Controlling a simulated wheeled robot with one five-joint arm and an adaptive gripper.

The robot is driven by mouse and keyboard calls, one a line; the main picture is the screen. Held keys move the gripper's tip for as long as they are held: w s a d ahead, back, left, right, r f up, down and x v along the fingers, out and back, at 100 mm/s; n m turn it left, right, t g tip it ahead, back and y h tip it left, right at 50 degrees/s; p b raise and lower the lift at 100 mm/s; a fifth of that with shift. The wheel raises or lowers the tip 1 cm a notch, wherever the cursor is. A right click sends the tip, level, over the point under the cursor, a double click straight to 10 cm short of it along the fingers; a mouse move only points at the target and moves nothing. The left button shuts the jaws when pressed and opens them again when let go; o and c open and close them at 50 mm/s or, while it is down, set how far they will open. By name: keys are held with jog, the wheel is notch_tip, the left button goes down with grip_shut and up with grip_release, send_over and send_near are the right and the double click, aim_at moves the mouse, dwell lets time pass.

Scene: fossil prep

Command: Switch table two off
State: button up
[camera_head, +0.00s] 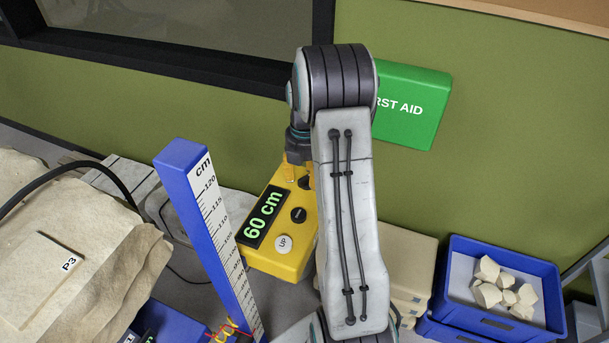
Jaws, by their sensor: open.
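A yellow control box (272,262) stands behind the blue post, with a lit green display (263,217) reading "60 cm". It has a white UP button (283,243) and a black button (298,214). My arm hides its right side. My gripper (299,170) hangs over the far end of the box, mostly hidden by my arm; it is open, and whether it touches the box cannot be told. A second display (147,336) on a blue unit is cut off at the bottom edge. No "table two" label is visible.
A blue height post (205,230) marked in cm stands left of the yellow box. A pale plaster-like block (80,225) tagged P3 lies at left. A blue crate (545,300) of pale pieces stands at right, below a green first aid box (415,108) on the wall.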

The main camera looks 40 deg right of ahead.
jog(key=shift+f, duration=0.3)
jog(key=shift+o, duration=0.4)
grip_shut()
